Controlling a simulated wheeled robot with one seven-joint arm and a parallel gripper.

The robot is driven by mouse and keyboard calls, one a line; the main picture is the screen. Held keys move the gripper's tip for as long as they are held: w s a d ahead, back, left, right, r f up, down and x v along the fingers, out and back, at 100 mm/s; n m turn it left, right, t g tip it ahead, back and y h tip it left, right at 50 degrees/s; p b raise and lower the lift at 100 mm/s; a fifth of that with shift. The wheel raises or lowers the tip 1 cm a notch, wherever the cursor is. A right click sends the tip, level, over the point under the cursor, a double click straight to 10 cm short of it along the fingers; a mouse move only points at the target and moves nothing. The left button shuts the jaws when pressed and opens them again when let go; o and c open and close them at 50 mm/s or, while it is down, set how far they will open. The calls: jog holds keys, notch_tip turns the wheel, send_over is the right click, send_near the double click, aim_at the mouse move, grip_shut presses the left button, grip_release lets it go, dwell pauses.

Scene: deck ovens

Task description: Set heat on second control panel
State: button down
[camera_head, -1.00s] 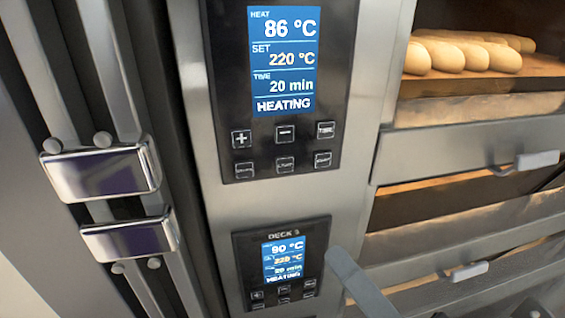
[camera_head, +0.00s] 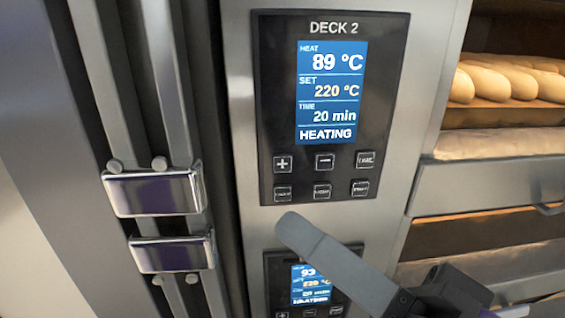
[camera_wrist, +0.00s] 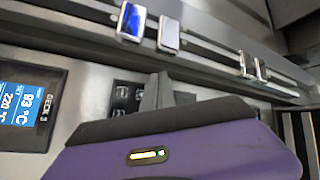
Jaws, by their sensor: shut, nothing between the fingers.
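The DECK 2 control panel (camera_head: 330,95) is black, with a blue screen reading heat 89 °C, set 220 °C, time 20 min and HEATING. Under the screen are two rows of buttons, with the plus button (camera_head: 282,164) at upper left. My gripper (camera_head: 292,228) is shut and empty, its fingertips just below the panel's bottom edge in the head view. Contact cannot be told. In the wrist view, my fingers (camera_wrist: 158,92) partly cover a dark panel with buttons (camera_wrist: 122,97).
The DECK 3 panel (camera_head: 308,282) sits below, partly behind my fingers; it also shows in the wrist view (camera_wrist: 30,103). Chrome handles (camera_head: 152,192) stand out at left. Bread loaves (camera_head: 510,80) lie in the open deck at right, above a metal oven front (camera_head: 480,185).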

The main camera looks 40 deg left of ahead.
aim_at(282, 163)
jog(key=shift+w+a+b, duration=0.2)
jog(key=shift+w+a, duration=1.1)
jog(key=shift+a, duration=0.2)
jog(key=shift+w+a+b, duration=0.2)
jog(key=shift+w+a, duration=1.05)
jog(key=shift+a, duration=0.2)
jog(key=shift+w+a, duration=0.25)
jog(key=shift+a, duration=0.05)
jog(key=shift+w+a, duration=0.2)
dwell(1.0)
jog(key=shift+s+d, duration=0.5)
jog(key=shift+w+a, duration=0.1)
jog(key=shift+w, duration=0.05)
dwell(0.4)
jog(key=shift+w+a, duration=0.15)
jog(key=shift+a, duration=0.1)
